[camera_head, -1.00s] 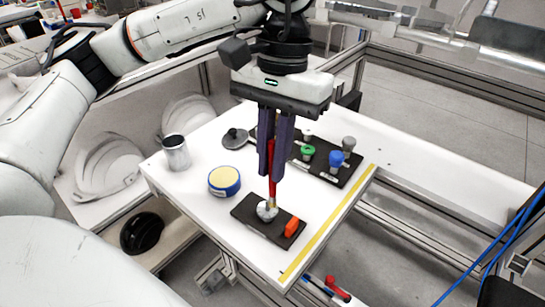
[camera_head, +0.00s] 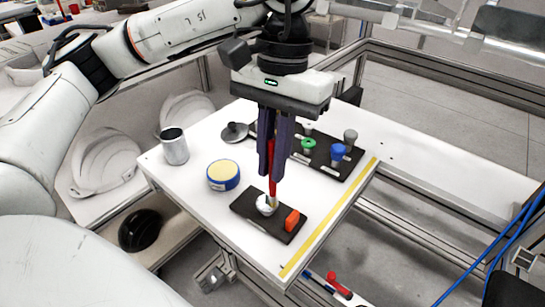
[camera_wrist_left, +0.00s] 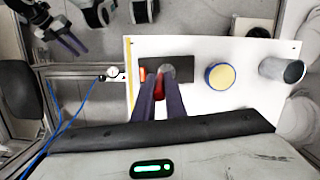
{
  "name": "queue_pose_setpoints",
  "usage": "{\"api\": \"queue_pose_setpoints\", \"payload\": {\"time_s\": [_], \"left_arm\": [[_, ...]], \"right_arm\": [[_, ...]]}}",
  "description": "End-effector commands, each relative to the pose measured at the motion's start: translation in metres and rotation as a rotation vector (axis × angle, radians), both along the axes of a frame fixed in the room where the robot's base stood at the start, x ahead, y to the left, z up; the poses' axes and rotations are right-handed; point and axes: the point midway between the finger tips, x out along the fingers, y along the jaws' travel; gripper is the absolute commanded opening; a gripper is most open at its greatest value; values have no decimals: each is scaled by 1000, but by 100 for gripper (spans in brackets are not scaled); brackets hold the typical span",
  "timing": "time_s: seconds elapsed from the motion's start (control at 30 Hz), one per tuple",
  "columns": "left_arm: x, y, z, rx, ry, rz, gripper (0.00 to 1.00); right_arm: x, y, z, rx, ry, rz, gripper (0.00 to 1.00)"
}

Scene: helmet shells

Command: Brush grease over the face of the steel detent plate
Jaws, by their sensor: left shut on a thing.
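My left gripper (camera_head: 271,178) is shut on a red-handled brush (camera_head: 271,160) and holds it upright, tip down. The brush's pale tip is at the round steel detent plate (camera_head: 264,207), which sits in a black holder (camera_head: 248,214) on the white table. Part of the plate is hidden behind the tip; whether grease covers it is too small to tell. The plate also shows in the left wrist view (camera_wrist_left: 167,72), partly behind the fingers. A blue tin with a pale yellow top (camera_head: 223,175) stands left of the holder. My right gripper (camera_wrist_left: 72,45) shows small at the wrist view's upper left.
An orange block (camera_head: 292,220) sits on the holder's right end. A metal cup (camera_head: 174,147) stands at the table's left. A black rack (camera_head: 322,158) with green, blue and grey knobs is behind. A yellow strip (camera_head: 327,222) runs along the right edge.

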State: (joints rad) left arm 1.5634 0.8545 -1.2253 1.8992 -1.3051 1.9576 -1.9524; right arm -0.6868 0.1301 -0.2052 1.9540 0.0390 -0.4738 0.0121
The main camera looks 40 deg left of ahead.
Motion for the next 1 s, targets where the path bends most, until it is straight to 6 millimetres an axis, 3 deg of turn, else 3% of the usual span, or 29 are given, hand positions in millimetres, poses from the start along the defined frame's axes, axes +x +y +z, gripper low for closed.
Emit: {"api": "queue_pose_setpoints", "payload": {"time_s": [1.0], "left_arm": [[14,8,-2,-1,1,1,0]], "right_arm": [[1,-1,-7,0,-3,-1,31]]}}
